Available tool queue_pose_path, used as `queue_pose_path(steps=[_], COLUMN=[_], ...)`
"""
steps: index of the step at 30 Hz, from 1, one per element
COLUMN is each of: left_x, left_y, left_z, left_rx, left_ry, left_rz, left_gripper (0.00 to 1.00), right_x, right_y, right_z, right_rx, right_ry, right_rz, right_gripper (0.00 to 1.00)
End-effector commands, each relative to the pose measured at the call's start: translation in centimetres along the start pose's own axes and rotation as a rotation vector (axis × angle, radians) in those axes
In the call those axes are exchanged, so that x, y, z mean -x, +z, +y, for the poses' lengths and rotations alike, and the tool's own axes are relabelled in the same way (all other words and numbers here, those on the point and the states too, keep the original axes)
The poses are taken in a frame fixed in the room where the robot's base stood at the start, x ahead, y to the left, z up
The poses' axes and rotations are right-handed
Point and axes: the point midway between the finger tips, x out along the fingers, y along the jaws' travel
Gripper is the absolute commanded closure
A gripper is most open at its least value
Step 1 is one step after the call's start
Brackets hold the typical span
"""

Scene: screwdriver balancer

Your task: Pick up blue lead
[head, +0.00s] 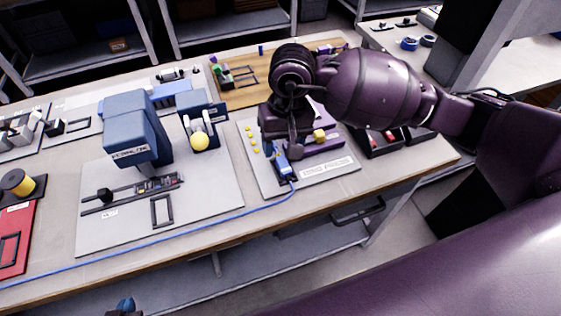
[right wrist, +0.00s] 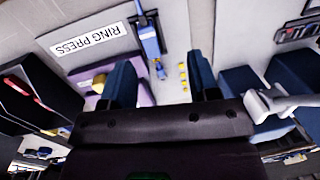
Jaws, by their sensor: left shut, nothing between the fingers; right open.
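The blue lead has a blue plug body (head: 286,172) lying on the ring press mat, with its cable running left along the bench's front edge. My right gripper (head: 277,149) is just above and behind it, open and empty. In the right wrist view, the lead's blue body (right wrist: 150,38) lies beyond the gap between the two blue fingertips (right wrist: 162,72), apart from them. My left gripper (head: 126,305) shows only as a blue tip at the bottom edge. It is shut and empty, away from the bench.
The ring press label (head: 328,171) and a purple block (head: 322,142) are right of the lead. Small yellow pieces (head: 252,138) sit left of my right gripper. A blue press (head: 135,130) stands further left. Black bins (head: 378,144) stand to the right.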

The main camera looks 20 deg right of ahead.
Motion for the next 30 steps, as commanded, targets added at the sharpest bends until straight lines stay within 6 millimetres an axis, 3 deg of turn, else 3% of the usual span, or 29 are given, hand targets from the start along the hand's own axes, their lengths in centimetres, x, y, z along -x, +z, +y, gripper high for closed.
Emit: queue_pose_path(steps=[5, 15, 23, 30], left_x=[-0.1, -0.3, -0.3, -0.5], left_y=[0.3, 0.5, 0.5, 0.8], left_z=[0.0, 0.1, 0.1, 0.2], left_rx=[0.0, -0.001, -0.001, -0.001], left_ry=[0.001, 0.002, 0.002, 0.003], left_rz=[-0.003, -0.006, -0.006, -0.01], left_gripper=[1.0, 1.0, 1.0, 1.0], right_x=[0.5, -3.9, -5.5, -8.7], right_y=[-1.4, -1.6, -1.8, -2.3], right_z=[1.5, 2.0, 2.0, 1.9], right_rx=[0.061, 0.061, 0.06, 0.059], right_ry=[0.107, 0.109, 0.106, 0.105], right_rz=[0.056, 0.055, 0.055, 0.054], right_gripper=[0.45, 0.45, 0.45, 0.45])
